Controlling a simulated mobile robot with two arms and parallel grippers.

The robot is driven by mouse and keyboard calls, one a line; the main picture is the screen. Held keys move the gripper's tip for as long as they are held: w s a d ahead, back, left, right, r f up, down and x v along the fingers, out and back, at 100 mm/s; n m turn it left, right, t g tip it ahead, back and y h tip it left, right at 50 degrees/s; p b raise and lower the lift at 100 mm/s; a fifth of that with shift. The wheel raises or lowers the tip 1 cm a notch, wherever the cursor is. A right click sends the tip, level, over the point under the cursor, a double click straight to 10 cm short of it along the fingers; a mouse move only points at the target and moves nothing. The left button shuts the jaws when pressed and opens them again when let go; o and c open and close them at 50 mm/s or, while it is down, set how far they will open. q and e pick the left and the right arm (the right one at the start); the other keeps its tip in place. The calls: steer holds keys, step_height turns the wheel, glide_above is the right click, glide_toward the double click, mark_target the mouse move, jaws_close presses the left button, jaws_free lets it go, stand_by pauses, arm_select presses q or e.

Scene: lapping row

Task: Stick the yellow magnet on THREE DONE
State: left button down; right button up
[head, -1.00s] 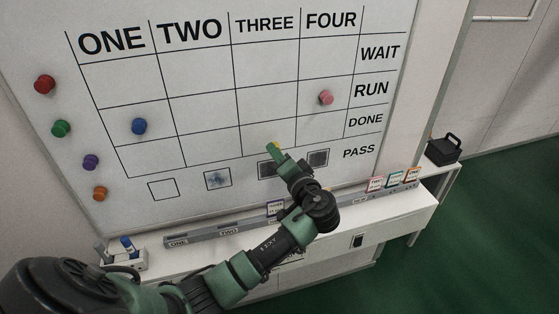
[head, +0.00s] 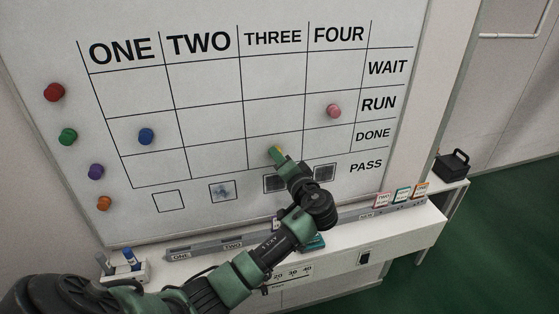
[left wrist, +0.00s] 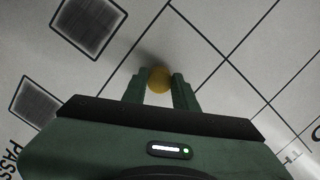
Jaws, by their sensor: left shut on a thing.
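The yellow magnet (head: 277,149) is held at the tips of my left gripper (head: 279,155). It also shows in the left wrist view (left wrist: 159,80) as a round yellow piece between the two green fingers. In the head view it appears over the cell in column THREE, row DONE, of the whiteboard grid (head: 207,158). A soft shadow lies beside it on the board in the wrist view. I cannot tell whether it touches the board. My right gripper is not in view.
Blue (head: 146,136) and pink (head: 334,111) magnets sit in the RUN row. Red (head: 54,92), green (head: 68,137), purple (head: 96,172) and orange (head: 104,204) magnets line the board's left. A ledge (head: 395,232) with cards and a black box (head: 452,166) lies below and right.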

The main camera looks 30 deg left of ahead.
arm_select(q)
steer(key=shift+r, duration=0.15)
steer(key=c, duration=1)
jaws_free()
